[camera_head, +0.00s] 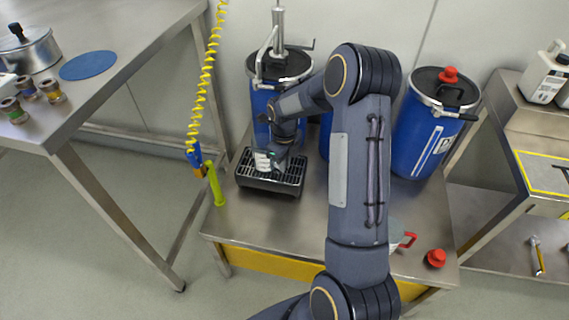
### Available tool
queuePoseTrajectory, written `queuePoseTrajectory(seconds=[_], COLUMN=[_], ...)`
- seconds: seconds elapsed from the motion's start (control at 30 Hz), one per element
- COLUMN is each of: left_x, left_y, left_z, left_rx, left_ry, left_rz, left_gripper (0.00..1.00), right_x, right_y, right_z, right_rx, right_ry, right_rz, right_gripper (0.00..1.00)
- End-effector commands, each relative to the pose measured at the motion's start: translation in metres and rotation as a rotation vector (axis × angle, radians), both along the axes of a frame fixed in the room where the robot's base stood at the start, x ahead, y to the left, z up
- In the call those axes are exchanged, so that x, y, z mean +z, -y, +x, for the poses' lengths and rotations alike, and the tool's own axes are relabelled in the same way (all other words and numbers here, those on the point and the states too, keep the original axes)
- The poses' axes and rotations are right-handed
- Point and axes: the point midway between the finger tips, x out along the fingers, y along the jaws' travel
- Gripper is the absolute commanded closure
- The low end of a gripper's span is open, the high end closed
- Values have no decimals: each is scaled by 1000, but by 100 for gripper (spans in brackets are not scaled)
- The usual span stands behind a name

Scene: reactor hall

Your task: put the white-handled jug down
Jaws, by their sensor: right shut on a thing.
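My right gripper (276,151) is over the black drip tray (290,188) and is shut on the white-handled jug (262,161). Only a small white part of the jug shows at the left of the fingers; the rest is hidden by my gripper and arm. The jug is at the back part of the tray grille, in front of a blue drum. I cannot tell whether its base touches the grille. My left gripper is not in view.
Blue drums (424,135) stand at the back of the steel bench (245,225). A red-handled vessel (408,240) and a red cap (435,258) are at front right. Bench front left is clear.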

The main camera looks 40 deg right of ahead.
Motion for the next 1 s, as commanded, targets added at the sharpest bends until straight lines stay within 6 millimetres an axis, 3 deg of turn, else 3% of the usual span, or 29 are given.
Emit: queuePoseTrajectory(seconds=[0.33, 0.37, 0.5, 0.8, 1.0], left_x=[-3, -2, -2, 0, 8], left_y=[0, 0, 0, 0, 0], left_z=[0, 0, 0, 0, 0], left_rx=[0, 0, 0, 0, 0], left_ry=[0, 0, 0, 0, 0], left_rz=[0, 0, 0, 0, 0], left_gripper=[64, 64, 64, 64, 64], right_x=[-4, -3, -2, -1, 24], right_y=[0, 0, 0, 0, 0], right_z=[0, 0, 0, 0, 1], right_rx=[-1, -1, -1, -1, -1], right_ry=[2, 2, 2, 2, 6], right_rz=[0, 1, 1, 0, -2], right_gripper=[100, 87, 69, 68, 68])
